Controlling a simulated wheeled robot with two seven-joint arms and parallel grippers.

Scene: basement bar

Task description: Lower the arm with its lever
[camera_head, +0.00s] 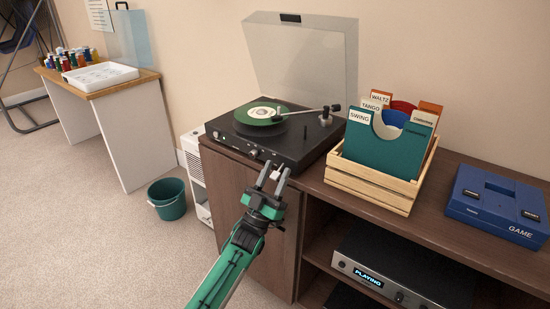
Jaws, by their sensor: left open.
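A black turntable (270,149) with its clear lid raised (305,60) stands on a brown cabinet. A green record with a pale label (262,112) lies on the platter. The tonearm (303,112) reaches left from its pivot at the right rear, its head at the record. I cannot tell whether it is raised or touching. A small dark part, perhaps its lever (325,119), sits by the pivot; it is too small to be sure. My left gripper (272,172) is open and empty in front of the turntable's front edge. My right gripper is not in view.
A wooden crate (372,185) of record sleeves with dividers stands right of the turntable. A blue game console (497,205) is further right. A silver player (385,275) sits on the shelf below. A teal bucket (168,199) stands on open carpet at left.

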